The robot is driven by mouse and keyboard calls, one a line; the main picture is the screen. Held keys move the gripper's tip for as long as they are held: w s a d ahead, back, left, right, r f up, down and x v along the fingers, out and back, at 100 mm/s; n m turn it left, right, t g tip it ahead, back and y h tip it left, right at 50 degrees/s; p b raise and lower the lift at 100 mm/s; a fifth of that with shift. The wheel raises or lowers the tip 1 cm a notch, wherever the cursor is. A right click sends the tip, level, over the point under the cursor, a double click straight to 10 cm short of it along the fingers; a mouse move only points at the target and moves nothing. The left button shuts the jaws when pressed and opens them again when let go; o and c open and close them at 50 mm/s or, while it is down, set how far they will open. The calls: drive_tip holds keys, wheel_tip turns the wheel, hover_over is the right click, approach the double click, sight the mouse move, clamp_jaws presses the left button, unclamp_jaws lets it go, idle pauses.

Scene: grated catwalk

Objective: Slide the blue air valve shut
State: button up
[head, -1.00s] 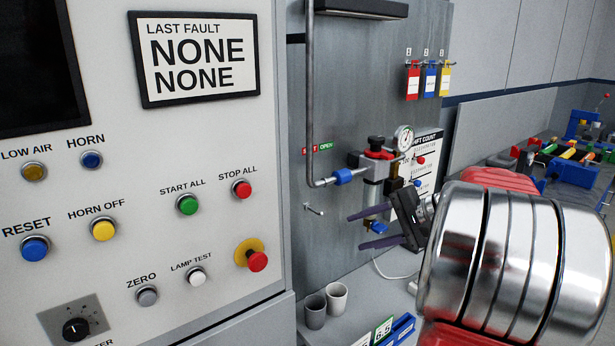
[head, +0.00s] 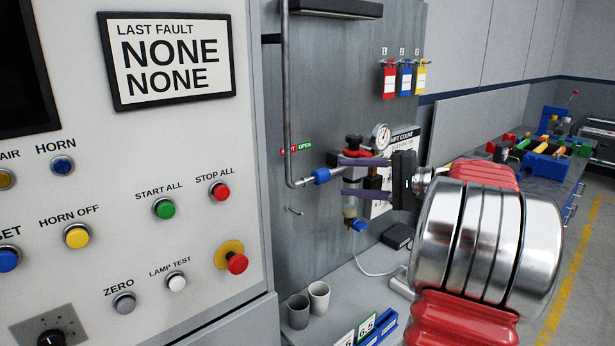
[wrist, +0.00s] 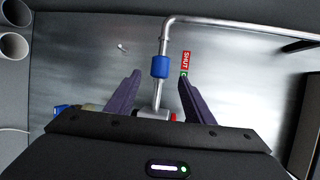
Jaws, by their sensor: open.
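The blue air valve is a blue sleeve (head: 321,176) on the short horizontal stretch of a grey pipe (head: 288,100), by the wall panel. A red SHUT and green OPEN label (head: 297,149) sits above it. My gripper (head: 341,178) is open and empty. Its two purple fingers point left, one above the other, in front of the regulator. The sleeve is just left of the fingertips in the head view. In the wrist view the sleeve (wrist: 161,67) appears between the tips of my gripper (wrist: 159,75); I see no contact. The fingers partly hide the regulator.
A regulator with a gauge (head: 381,136) joins the pipe right of the sleeve. A small peg (head: 294,211) sticks out of the panel below. Two grey cups (head: 309,305) stand on the shelf. The control cabinet (head: 190,270) bounds the left side.

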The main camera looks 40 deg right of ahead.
sight(321, 176)
drive_tip(key=x, duration=1.2)
drive_tip(key=shift+w+a, duration=0.1)
drive_tip(key=shift+w, duration=0.1)
drive_tip(key=shift+c, duration=0.2)
drive_tip(key=shift+f, duration=0.1)
drive_tip(key=c, duration=1)
